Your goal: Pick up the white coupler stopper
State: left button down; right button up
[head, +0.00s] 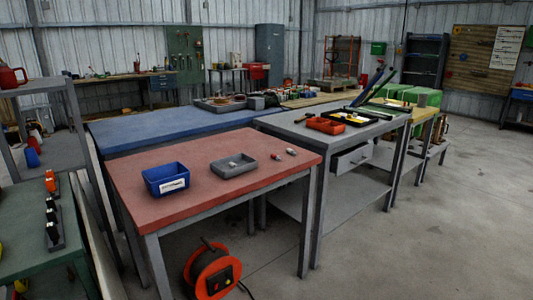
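Two small metallic-looking pieces lie on the red-topped table (215,203), to the right of a shallow grey tray (234,172). The nearer piece (276,157) looks dark and grey. The farther piece (292,151) is paler, with a whitish end. Both are too small to tell for sure whether one is the white coupler stopper. Neither of my grippers is in view.
A blue bin (166,187) with a white label stands left of the grey tray. An orange cable reel (212,273) sits on the floor below the table. A grey table (290,122) with orange (325,126) and black trays adjoins at right. Open floor lies at right.

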aim_at(290, 151)
jog(key=z, duration=0.35)
jog(key=k, duration=0.45)
jog(key=z, duration=0.85)
jog(key=i, duration=1)
jog(key=u, duration=0.8)
jog(key=i, duration=1.45)
jog(key=u, duration=1.25)
